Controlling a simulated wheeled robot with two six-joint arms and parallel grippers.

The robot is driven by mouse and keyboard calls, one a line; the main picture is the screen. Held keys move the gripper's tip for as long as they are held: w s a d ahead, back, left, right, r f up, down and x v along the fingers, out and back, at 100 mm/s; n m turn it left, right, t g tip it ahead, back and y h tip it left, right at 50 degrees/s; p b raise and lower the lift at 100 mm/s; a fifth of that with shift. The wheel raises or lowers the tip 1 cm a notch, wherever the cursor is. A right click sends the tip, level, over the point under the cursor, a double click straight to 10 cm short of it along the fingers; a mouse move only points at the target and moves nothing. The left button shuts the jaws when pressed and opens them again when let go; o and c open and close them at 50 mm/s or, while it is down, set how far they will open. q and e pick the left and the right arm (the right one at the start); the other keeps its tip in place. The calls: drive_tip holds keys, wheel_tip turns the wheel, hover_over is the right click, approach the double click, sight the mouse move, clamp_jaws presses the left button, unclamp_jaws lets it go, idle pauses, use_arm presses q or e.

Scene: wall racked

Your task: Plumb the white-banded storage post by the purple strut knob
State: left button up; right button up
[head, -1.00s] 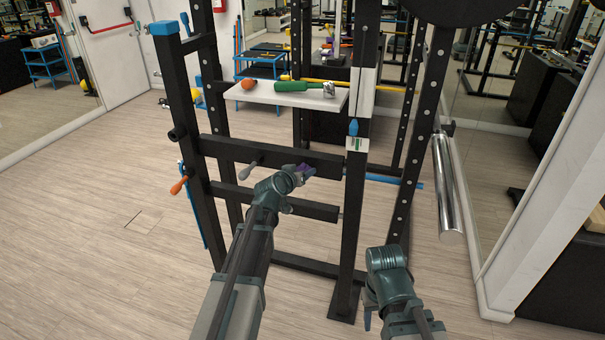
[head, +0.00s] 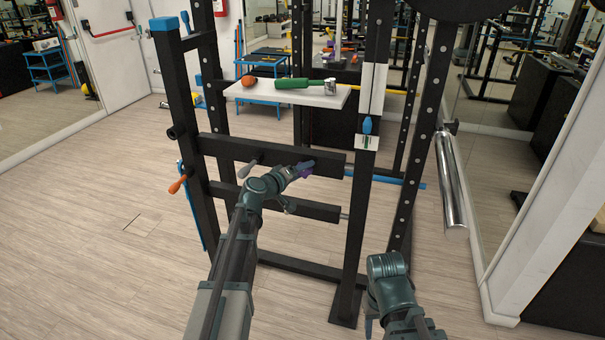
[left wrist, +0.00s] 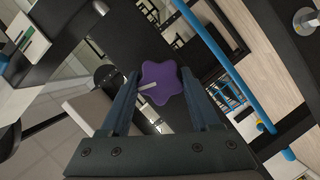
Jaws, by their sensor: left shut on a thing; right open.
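The black storage post (head: 356,215) carries a white band (head: 373,88) and leans, its top to the right of its foot. On it a blue pointer (head: 367,125) hangs over a white plate (head: 367,143) with a green mark; the plate also shows in the left wrist view (left wrist: 30,42). My left gripper (head: 304,169) is shut on the purple strut knob (left wrist: 161,83), which sits between its fingers in the left wrist view and is mostly covered in the head view. My right gripper (head: 370,322) is low at the post's foot, open, empty and mostly hidden by its arm.
An orange-handled lever (head: 177,184) is at the left. A chrome cylinder (head: 450,185) hangs at the right. The floor at left is clear.

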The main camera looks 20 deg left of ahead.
idle(0.3)
use_arm(q)
drive_tip(key=o, duration=1.4)
drive_tip(key=shift+c, duration=0.2)
drive_tip(key=shift+s, duration=0.1)
drive_tip(key=p+v, duration=0.2)
drive_tip(key=v, duration=1.1)
drive_tip(key=shift+s+a+p, duration=0.15)
drive_tip(key=shift+s+p, duration=0.2)
drive_tip(key=shift+p, duration=0.05)
